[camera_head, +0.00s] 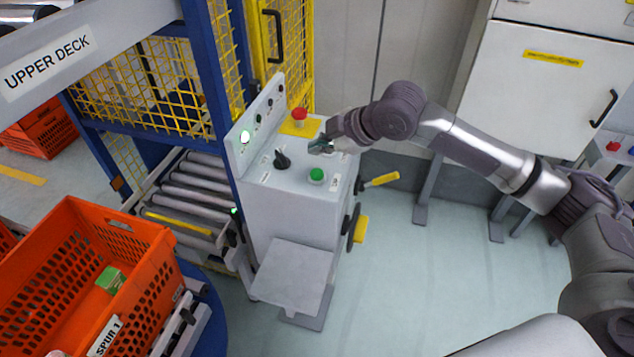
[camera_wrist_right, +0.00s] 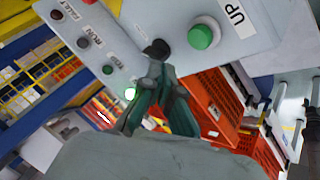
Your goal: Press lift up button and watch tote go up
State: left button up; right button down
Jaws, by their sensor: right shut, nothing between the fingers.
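The green button (camera_head: 316,175) sits near the front edge of the grey control console (camera_head: 300,205). In the right wrist view, the green button (camera_wrist_right: 203,36) has an "UP" label (camera_wrist_right: 237,17) beside it. My right gripper (camera_head: 320,148) is over the console top, between the red mushroom button and the green button. In the wrist view its fingertips (camera_wrist_right: 158,66) are together, empty, left of and below the green button in the picture. Contact with the panel cannot be told. An orange tote (camera_head: 150,265) labelled "SPUR 1" holds a green box (camera_head: 110,280). My left gripper is out of view.
The console carries a red mushroom button (camera_head: 299,115), a black selector knob (camera_head: 282,160) and a lit green lamp (camera_head: 245,137). Another orange tote (camera_head: 40,130) is at far left. The floor (camera_head: 430,270) right of the console is clear.

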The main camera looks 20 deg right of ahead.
aim_at(319, 174)
notch_tip(319, 174, down, 2)
jog(key=shift+b, duration=0.55)
jog(key=shift+f, duration=1)
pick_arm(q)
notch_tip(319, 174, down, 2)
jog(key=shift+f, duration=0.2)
pick_arm(e)
jog(key=shift+f, duration=0.1)
jog(key=shift+f, duration=0.3)
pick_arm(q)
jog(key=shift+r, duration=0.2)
